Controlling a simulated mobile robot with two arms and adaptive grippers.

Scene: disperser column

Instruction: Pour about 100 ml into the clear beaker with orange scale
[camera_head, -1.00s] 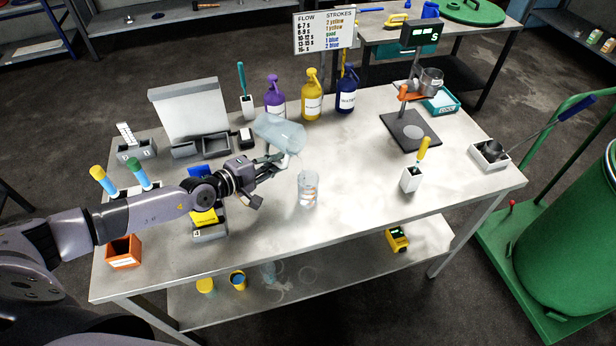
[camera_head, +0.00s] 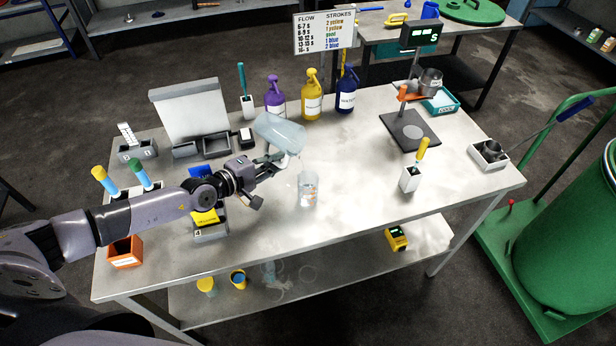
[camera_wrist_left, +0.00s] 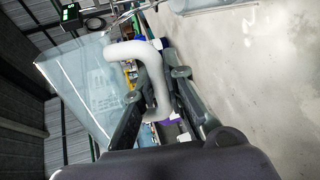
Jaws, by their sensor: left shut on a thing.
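The clear beaker with orange scale (camera_head: 308,190) stands upright on the steel table, right of my left gripper. It seems to hold a little clear liquid; the level is too small to read. My left gripper (camera_head: 275,164) is shut on the pale handle of a clear jug (camera_head: 281,132). The jug is tilted well over in the air, its mouth to the right and slightly above and behind the beaker. In the left wrist view the fingers (camera_wrist_left: 155,88) close around the curved handle of the jug (camera_wrist_left: 88,88). I cannot tell whether liquid is flowing. My right gripper is not in view.
Purple (camera_head: 274,97), yellow (camera_head: 312,100) and blue (camera_head: 346,95) pump bottles stand behind the jug. A white holder with a yellow-handled tool (camera_head: 410,179) and a stirrer stand (camera_head: 409,131) are to the right. The table between beaker and holder is clear.

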